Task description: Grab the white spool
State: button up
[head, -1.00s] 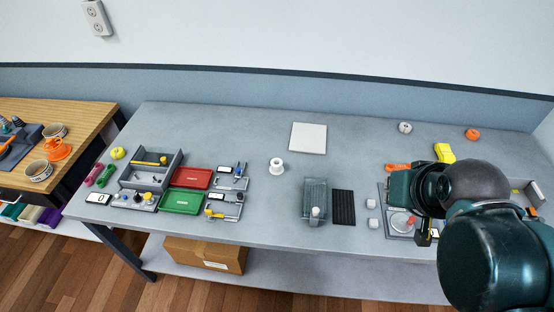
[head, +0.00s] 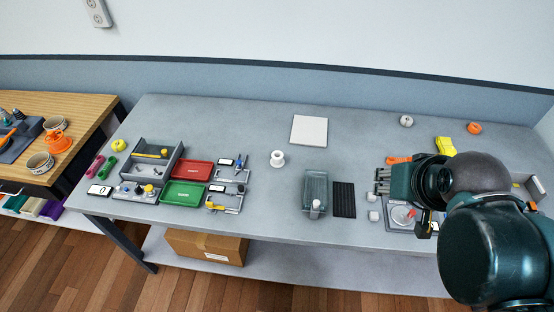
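My gripper (head: 383,182) is at the right, well apart from the spool, over the right part of the table. It is small and partly hidden by my arm, so I cannot tell whether it is open or shut.
A white square plate (head: 309,131) lies behind and right of the spool. A grey-green container (head: 315,190) and a black ribbed mat (head: 344,200) stand between spool and gripper. Red (head: 193,170) and green (head: 182,193) trays lie left. The table around the spool is clear.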

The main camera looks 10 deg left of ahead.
jog(key=shift+o, duration=1.3)
jog(key=shift+w, duration=0.1)
jog(key=n+g+p, duration=0.3)
jog(key=n+g, duration=0.4)
jog(key=n, duration=1.2)
send_over(277, 158)
jog(key=w, duration=0.2)
notch_tip(277, 158, down, 19)
jog(key=shift+a+f, duration=0.1)
jog(key=shift+f, duration=0.1)
